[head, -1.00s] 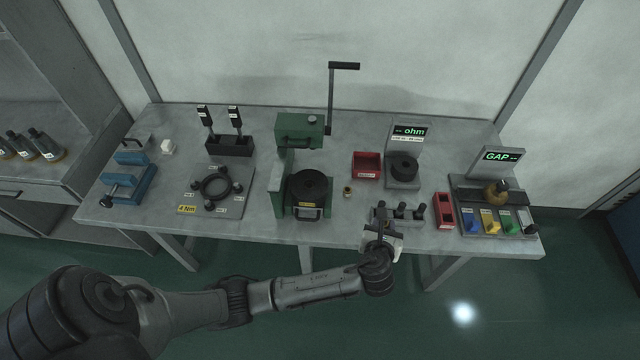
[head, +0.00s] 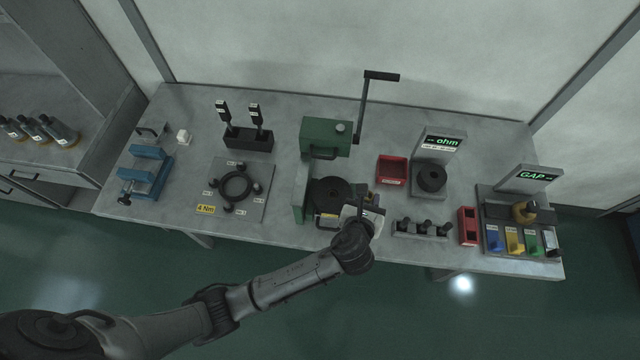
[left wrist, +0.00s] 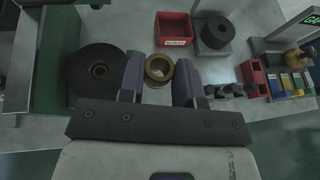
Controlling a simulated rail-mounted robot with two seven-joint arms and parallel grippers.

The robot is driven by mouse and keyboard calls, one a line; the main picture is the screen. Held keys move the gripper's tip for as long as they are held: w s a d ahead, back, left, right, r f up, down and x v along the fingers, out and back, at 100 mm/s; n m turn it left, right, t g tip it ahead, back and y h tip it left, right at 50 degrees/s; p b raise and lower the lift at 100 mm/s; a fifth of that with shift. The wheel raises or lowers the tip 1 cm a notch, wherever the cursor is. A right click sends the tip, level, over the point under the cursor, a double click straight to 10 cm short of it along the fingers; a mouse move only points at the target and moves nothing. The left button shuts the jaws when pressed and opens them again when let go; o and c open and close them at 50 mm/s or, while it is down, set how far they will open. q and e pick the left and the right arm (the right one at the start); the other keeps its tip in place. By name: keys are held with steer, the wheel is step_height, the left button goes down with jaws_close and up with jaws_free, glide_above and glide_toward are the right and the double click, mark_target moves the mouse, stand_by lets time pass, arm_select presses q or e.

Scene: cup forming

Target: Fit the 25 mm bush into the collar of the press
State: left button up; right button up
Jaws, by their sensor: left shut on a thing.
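The green press (head: 325,135) with its crank lever stands mid-bench in the head view. A black round block (head: 330,193) sits at its base. In the left wrist view this block (left wrist: 85,75) has a brass-coloured ring around a small hole in its middle. My left gripper (head: 372,207) is just right of the block, low over the front of the bench. In the left wrist view its two fingers (left wrist: 158,85) are shut on a hollow brass bush (left wrist: 158,80), whose bore faces the camera. No size mark is readable on it. My right gripper is not in view.
A red bin (head: 392,170) and the ohm meter stand (head: 430,178) are right of the press. A rack with several black pieces (head: 420,229) and a small red holder (head: 468,226) lie along the front edge. A fixture plate (head: 232,186) is to the left.

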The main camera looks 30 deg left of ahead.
arm_select(q)
steer(key=shift+w+a+f+b, duration=0.3)
steer(key=shift+w+a+f, duration=0.05)
steer(key=shift+a+f, duration=1.45)
steer(key=shift+w+a+f+b, duration=0.3)
steer(key=shift+w+a+f, duration=0.1)
steer(key=shift+a+f, duration=1.4)
steer(key=shift+w+a+f+b, duration=0.3)
steer(key=shift+w+a+f, duration=0.05)
steer(key=shift+a+f, duration=1.4)
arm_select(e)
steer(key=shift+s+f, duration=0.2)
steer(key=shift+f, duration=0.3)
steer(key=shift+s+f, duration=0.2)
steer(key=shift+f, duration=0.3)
arm_select(q)
steer(key=shift+d+f, duration=0.1)
steer(key=shift+f, duration=0.1)
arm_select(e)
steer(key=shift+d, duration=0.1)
arm_select(q)
steer(key=o, duration=0.9)
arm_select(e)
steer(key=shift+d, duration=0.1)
arm_select(q)
steer(key=shift+r, duration=0.1)
